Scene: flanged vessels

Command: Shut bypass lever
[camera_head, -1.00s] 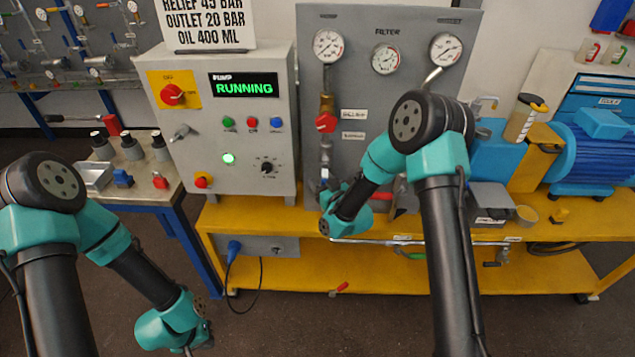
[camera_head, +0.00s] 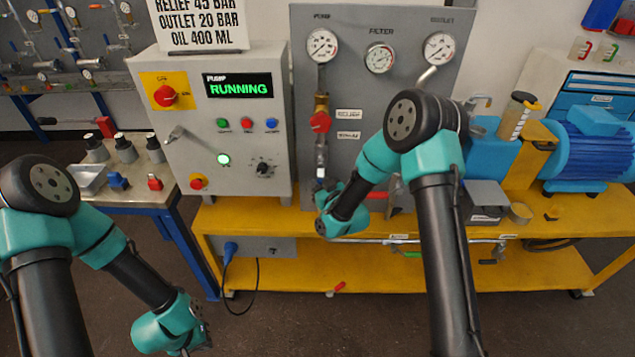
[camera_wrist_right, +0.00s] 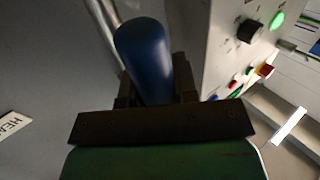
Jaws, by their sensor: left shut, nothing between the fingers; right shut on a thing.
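A blue rounded handle (camera_wrist_right: 145,55), which may be the bypass lever, stands up between the fingers of my right gripper (camera_wrist_right: 155,88) in the right wrist view. The gripper is shut on it. In the head view my right gripper (camera_head: 328,190) is at the lower part of the grey filter panel (camera_head: 345,80); my own wrist hides its fingers and the handle. No bypass label is readable. My left gripper (camera_head: 190,348) is low at the bottom edge of the head view, shut and empty, away from the equipment.
The pump cabinet (camera_head: 235,130) reading RUNNING stands left of the panel. A red valve handle (camera_head: 320,122) is above my right gripper. A yellow bench (camera_head: 290,220) runs below, with a blue motor (camera_head: 595,150) at right.

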